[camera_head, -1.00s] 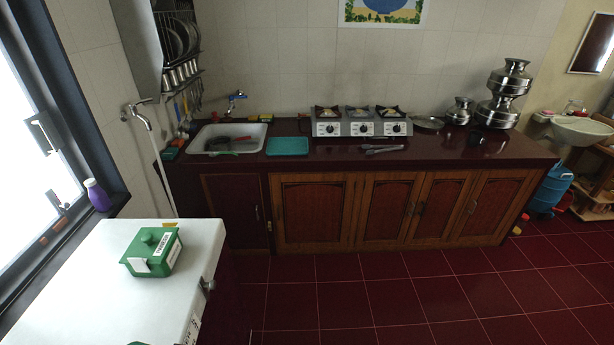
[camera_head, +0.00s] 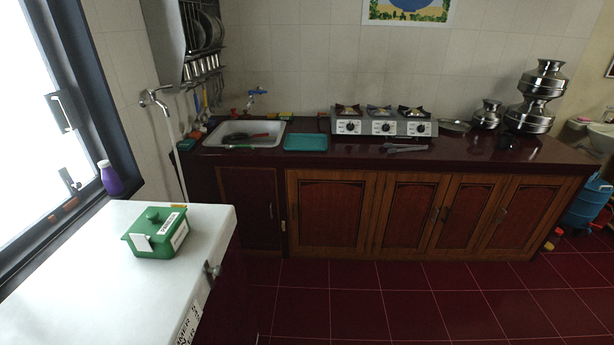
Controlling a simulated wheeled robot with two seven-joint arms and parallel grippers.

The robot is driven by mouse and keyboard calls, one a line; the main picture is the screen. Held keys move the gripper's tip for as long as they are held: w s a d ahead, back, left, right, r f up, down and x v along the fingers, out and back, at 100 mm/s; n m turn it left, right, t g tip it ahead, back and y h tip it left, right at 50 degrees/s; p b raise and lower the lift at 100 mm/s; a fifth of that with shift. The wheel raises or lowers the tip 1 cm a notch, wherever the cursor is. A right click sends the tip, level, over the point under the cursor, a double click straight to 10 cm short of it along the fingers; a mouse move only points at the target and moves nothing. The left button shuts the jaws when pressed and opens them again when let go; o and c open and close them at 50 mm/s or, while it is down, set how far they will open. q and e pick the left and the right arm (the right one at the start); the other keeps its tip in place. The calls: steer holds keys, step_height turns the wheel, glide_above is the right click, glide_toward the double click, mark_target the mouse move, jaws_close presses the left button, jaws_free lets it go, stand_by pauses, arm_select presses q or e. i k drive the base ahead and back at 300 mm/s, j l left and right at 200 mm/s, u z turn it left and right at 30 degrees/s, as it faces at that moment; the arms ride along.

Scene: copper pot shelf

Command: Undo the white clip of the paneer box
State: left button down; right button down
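The paneer box (camera_head: 156,234) is a small green box with a green lid and a round knob on top. It stands upright near the far end of the white freezer-like top at the left. A white clip (camera_head: 142,243) shows on its near left side, lying flat against the wall as far as I can tell. White labels (camera_head: 180,235) are on the lid and the right side. Neither of my grippers shows in the head view.
The white top (camera_head: 105,290) is clear around the box, with a handle (camera_head: 212,270) on its right side. A purple bottle (camera_head: 110,179) stands on the window sill. A dark counter (camera_head: 480,149) with sink (camera_head: 243,134) and stove (camera_head: 384,124) runs along the back. The red floor (camera_head: 400,305) is free.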

mark_target(141, 240)
steer(key=u, duration=1.35)
